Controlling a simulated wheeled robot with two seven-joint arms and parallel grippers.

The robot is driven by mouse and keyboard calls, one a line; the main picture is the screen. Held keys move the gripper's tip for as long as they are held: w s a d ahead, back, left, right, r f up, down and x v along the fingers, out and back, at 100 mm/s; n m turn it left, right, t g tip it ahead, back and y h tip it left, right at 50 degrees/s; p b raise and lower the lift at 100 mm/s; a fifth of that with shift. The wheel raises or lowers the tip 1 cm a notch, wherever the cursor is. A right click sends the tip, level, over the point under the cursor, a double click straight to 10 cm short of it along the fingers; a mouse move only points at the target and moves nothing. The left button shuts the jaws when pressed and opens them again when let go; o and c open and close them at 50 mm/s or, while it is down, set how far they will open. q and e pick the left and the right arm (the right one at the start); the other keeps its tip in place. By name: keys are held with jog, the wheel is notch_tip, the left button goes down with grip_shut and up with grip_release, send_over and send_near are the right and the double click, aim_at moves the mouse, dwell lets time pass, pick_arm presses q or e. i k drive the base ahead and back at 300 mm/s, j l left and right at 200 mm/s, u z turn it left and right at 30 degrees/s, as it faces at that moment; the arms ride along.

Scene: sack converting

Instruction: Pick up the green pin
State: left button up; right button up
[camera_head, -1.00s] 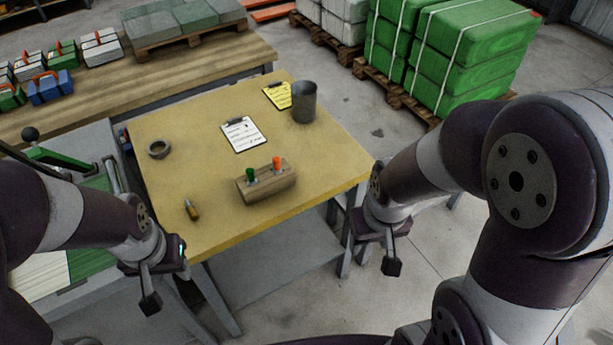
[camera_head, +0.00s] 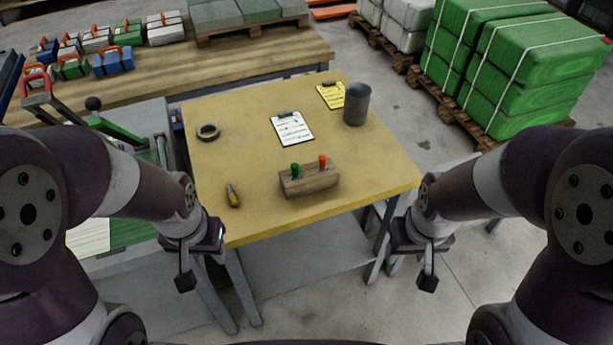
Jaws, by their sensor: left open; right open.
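The green pin (camera_head: 295,170) stands upright in a wooden block (camera_head: 309,182) near the front of the yellow-topped table (camera_head: 370,185). An orange-red pin (camera_head: 322,161) stands in the same block, to the right of the green one. My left gripper (camera_head: 186,281) hangs open and empty off the table's front left corner. My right gripper (camera_head: 428,281) hangs open and empty off the front right corner. Both grippers are apart from the block and pins.
On the table are a yellow-handled tool (camera_head: 232,196), a tape roll (camera_head: 208,132), a white-sheet clipboard (camera_head: 292,129), a yellow-sheet clipboard (camera_head: 332,95) and a grey cup (camera_head: 356,104). A machine with a green lever (camera_head: 118,131) stands at left. The table front around the block is mostly clear.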

aim_at(295, 174)
jog(key=i+l+u, duration=0.1)
jog(key=l+u, duration=0.15)
jog(key=i+l+u, duration=0.2)
jog(key=l+u, duration=0.25)
jog(key=l, duration=0.1)
